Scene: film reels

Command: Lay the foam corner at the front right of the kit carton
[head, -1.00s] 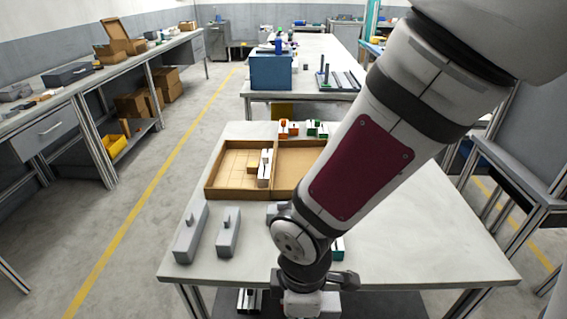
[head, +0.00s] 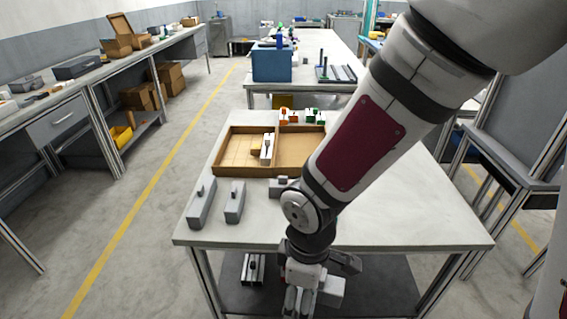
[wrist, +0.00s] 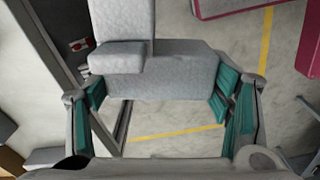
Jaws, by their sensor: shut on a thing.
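The kit carton (head: 222,148) is an open, shallow brown cardboard box at the far left part of the table, split by a divider. Its left part holds a white-and-dark piece (head: 266,150) and a small brown block. Its right part shows bare floor, but my arm hides its front right corner. My gripper (head: 304,300) is low, in front of the table's front edge and apart from the carton. It is shut on the foam corner (wrist: 170,75), a pale grey stepped block between teal finger pads in the wrist view. The block also shows in the head view (head: 332,291).
Two grey blocks with knobs (head: 201,205) (head: 235,203) stand at the table's left front. Another grey block (head: 278,187) sits by my arm. Orange (head: 284,115) and green (head: 312,116) pieces are behind the carton. The table's right side (head: 420,215) is clear.

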